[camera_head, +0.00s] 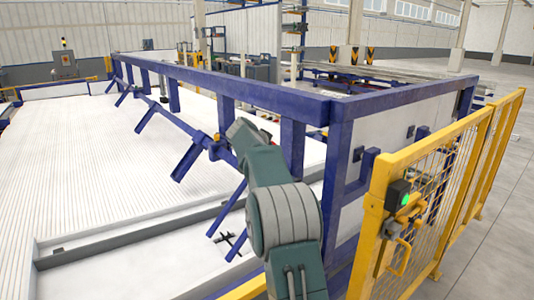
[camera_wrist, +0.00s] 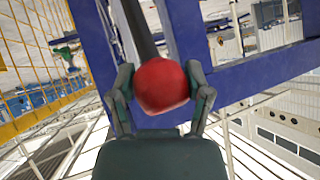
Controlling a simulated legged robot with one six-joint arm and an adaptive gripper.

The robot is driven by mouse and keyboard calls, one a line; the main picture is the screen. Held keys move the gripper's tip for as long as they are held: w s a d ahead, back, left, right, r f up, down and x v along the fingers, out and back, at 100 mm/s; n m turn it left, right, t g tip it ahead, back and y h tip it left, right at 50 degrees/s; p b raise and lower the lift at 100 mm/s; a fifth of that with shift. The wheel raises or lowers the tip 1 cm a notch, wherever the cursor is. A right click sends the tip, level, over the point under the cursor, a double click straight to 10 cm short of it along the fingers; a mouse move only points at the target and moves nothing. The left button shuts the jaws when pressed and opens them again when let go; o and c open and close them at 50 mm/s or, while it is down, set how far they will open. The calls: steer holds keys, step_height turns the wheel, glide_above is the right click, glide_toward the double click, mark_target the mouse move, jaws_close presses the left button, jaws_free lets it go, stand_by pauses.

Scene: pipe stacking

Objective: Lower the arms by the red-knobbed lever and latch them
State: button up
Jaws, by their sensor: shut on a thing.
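The lever's red knob (camera_wrist: 162,86) is between the fingers of my gripper (camera_wrist: 160,92) in the wrist view, with a finger against each side. My gripper is shut on it. The dark lever rod (camera_wrist: 138,32) runs from the knob up towards blue beams. In the head view my arm hides the knob, the lever and my gripper. Several blue arms (camera_head: 187,160) along the frame's rail slope down and to the left over the white deck. I cannot make out the latch.
A blue frame (camera_head: 230,92) stands beside my arm. A yellow mesh fence (camera_head: 440,185) with a green-lit lock box (camera_head: 398,197) is close on the right. A white ribbed deck (camera_head: 110,165) lies left. Grey floor (camera_head: 490,255) is clear beyond the fence.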

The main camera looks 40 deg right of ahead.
steer(key=shift+w+d+r, duration=0.1)
steer(key=shift+d+r, duration=0.05)
steer(key=shift+r, duration=0.2)
steer(key=o, duration=1.3)
steer(key=shift+f, duration=0.1)
steer(key=shift+o, duration=0.2)
steer(key=shift+d+f, duration=0.1)
steer(key=shift+d, duration=0.1)
steer(key=shift+a, duration=0.1)
steer(key=v, duration=1.1)
steer(key=shift+a, duration=0.35)
